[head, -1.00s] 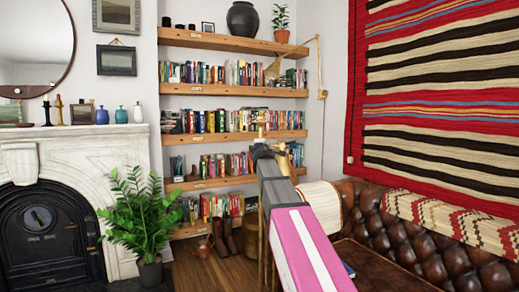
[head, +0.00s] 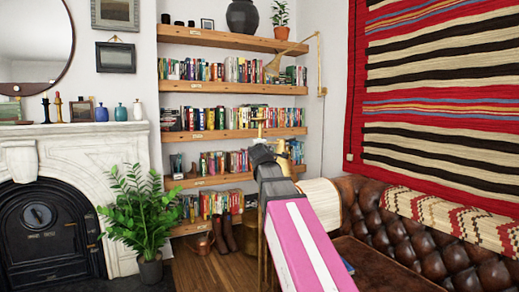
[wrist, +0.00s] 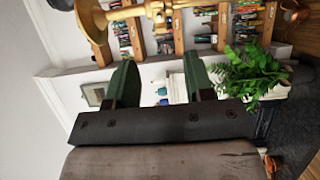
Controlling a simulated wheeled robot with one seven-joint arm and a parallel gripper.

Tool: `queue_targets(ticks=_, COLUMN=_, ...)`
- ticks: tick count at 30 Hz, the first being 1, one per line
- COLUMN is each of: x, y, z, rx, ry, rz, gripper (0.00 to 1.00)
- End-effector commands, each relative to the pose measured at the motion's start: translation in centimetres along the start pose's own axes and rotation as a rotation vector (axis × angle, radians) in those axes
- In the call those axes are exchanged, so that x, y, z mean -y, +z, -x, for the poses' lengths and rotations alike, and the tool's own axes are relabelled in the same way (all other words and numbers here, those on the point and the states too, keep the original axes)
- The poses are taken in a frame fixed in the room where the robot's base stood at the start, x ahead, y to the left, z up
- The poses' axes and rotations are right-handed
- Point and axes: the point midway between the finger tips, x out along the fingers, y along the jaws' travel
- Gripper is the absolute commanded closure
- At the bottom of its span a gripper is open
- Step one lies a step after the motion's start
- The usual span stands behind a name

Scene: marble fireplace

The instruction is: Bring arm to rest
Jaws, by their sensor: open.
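My arm (head: 305,245), pink with a white stripe and a dark end section, reaches forward from the bottom of the head view towards the shelves. My gripper's fingers cannot be made out clearly there. In the wrist view my gripper (wrist: 160,72) shows two green fingers spread wide apart. Nothing is held between them. The wrist picture is turned on its side.
A brown leather sofa (head: 430,245) stands to the right, below a striped wall hanging (head: 440,90). Wooden shelves (head: 235,86) of books stand ahead. A potted plant (head: 140,215) and a marble fireplace (head: 85,150) are on the left. Brass fittings (wrist: 95,22) show near the fingers.

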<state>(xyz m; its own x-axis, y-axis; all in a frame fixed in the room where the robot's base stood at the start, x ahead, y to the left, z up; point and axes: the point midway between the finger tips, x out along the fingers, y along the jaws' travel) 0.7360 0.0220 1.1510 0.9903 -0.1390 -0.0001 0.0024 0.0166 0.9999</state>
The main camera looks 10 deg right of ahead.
Motion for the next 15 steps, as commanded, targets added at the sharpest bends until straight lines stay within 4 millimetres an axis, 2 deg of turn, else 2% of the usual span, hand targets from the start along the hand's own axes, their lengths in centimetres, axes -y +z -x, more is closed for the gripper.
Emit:
queue_targets(ticks=5, x=0.0, y=0.0, z=-0.1, rx=0.0, ry=0.0, rz=-0.001, gripper=0.52)
queue_targets(ticks=8, x=0.9, y=0.1, z=-0.1, rx=0.003, ry=-0.017, rz=-0.016, gripper=0.52)
queue_targets(ticks=11, x=3.6, y=0.4, z=-0.2, rx=0.015, ry=-0.073, rz=-0.065, gripper=0.52)
queue_targets(ticks=14, x=8.2, y=0.9, z=-0.2, rx=0.04, ry=-0.165, rz=-0.152, gripper=0.52)
queue_targets(ticks=15, x=10.3, y=1.1, z=-0.1, rx=0.055, ry=-0.21, rz=-0.194, gripper=0.52)
